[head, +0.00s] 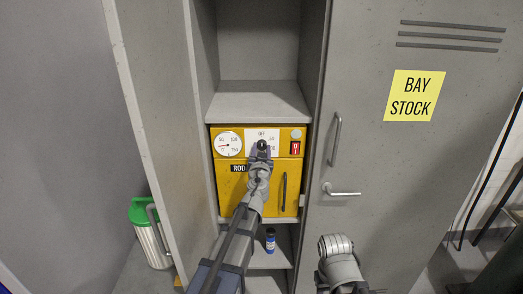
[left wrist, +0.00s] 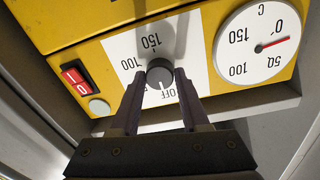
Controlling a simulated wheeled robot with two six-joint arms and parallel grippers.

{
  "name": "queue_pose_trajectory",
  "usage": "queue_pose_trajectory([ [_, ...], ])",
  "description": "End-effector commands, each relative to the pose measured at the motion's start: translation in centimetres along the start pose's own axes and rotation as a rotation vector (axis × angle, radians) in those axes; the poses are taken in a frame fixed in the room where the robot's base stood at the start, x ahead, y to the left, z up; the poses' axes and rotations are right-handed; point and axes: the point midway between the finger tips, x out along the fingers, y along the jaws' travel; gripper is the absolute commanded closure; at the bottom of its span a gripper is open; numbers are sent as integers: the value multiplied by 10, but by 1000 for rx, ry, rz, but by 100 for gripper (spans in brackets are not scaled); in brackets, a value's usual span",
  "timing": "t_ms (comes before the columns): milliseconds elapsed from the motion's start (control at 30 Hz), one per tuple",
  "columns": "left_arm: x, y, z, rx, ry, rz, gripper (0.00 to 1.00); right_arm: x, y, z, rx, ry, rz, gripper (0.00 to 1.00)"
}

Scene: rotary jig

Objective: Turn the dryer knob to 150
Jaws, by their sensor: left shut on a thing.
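The yellow dryer (head: 228,193) stands on a shelf inside an open locker. Its dark round knob (left wrist: 160,71) sits on a white scale plate (left wrist: 198,62), which appears upside down in the left wrist view. The marks OFF, 100 and 150 are readable there; a finger partly covers the label between OFF and 100. The knob's pale pointer mark faces the OFF side. My left gripper (head: 261,150) is at the plate, its fingers on both sides of the knob and shut on it. My right arm shows at the lower right of the head view, its fingers out of sight.
A round gauge (head: 228,143) and a red switch (head: 295,148) flank the plate. The open locker door (head: 150,120) stands left of my left arm; a closed door (head: 400,150) is at right.

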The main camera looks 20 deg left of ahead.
Motion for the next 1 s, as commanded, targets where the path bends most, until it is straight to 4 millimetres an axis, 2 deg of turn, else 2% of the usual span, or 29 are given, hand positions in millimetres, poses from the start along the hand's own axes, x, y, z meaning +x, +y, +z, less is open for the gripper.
queue_pose_trajectory([
  [33,0,0,0,0,0,0,78,0,0,0,0,0,0,50],
  [233,0,0,0,0,0,0,100,0,0,0,0,0,0,50],
  [667,0,0,0,62,-3,1,100,-1,0,0,0,0,0,50],
  [1000,0,0,-1,331,-17,4,100,-5,0,0,0,0,0,50],
])
